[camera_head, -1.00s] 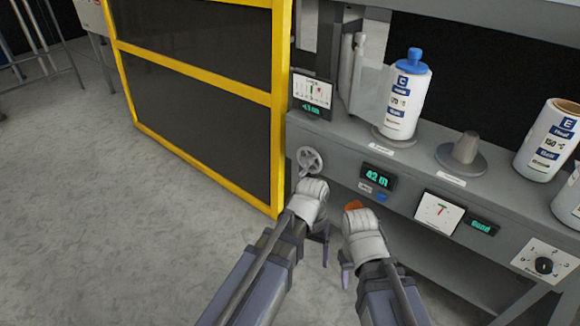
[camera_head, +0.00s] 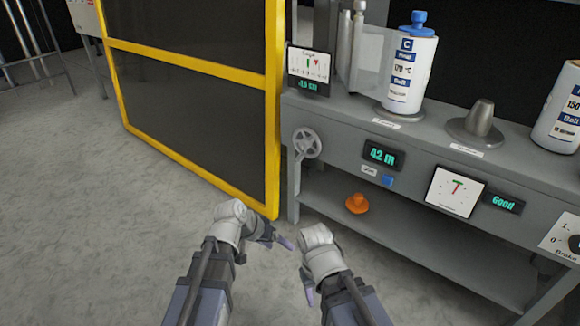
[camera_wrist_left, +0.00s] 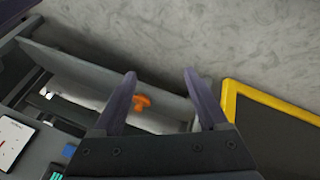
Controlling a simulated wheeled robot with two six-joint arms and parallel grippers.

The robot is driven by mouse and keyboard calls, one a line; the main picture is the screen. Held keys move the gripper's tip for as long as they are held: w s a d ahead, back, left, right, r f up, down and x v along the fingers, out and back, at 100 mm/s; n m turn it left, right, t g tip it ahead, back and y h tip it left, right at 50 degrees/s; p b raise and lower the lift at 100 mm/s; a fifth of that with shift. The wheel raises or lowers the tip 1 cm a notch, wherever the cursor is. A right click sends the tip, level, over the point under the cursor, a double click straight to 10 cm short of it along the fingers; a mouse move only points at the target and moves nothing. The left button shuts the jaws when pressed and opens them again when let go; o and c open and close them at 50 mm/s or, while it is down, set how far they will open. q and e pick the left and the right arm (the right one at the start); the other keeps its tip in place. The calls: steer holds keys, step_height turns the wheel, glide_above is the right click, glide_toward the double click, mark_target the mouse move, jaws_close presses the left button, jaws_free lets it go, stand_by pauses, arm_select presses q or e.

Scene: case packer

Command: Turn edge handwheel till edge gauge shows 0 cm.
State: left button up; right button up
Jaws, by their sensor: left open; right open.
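The edge handwheel (camera_head: 307,143), a small grey spoked wheel, is on the left end of the machine's front face. The edge gauge (camera_head: 309,71) stands above it, with a white dial and a green readout in cm; the digits are small and look like a negative value. My left gripper (camera_head: 268,237) is below and left of the handwheel, apart from it. In the left wrist view its two fingers (camera_wrist_left: 160,82) are spread with nothing between them. My right gripper (camera_head: 307,283) is open and empty, lower and further right. The handwheel cannot be made out in the left wrist view.
A yellow-framed dark panel (camera_head: 272,110) stands just left of the handwheel. An orange knob-shaped object (camera_head: 357,204) is on the lower shelf, also in the left wrist view (camera_wrist_left: 141,102). A 42 m display (camera_head: 382,155) and blue button (camera_head: 387,181) are right of the wheel.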

arm_select(q)
steer(key=w+d+r+t+h, duration=0.2)
steer(key=w+r+t, duration=0.15)
steer(key=w, duration=0.25)
steer(key=w+d+r+t+h, duration=0.2)
steer(key=w+r+h, duration=0.15)
steer(key=w, duration=0.25)
steer(key=n+t, duration=0.2)
steer(key=t, duration=0.4)
glide_toward(303, 146)
steer(key=shift+g, duration=0.25)
steer(key=shift+b+x, duration=0.3)
steer(key=shift+x, duration=3.65)
steer(key=shift+w+a+r, duration=0.1)
steer(key=shift+r, duration=0.1)
steer(key=shift+c, duration=0.2)
jaws_close()
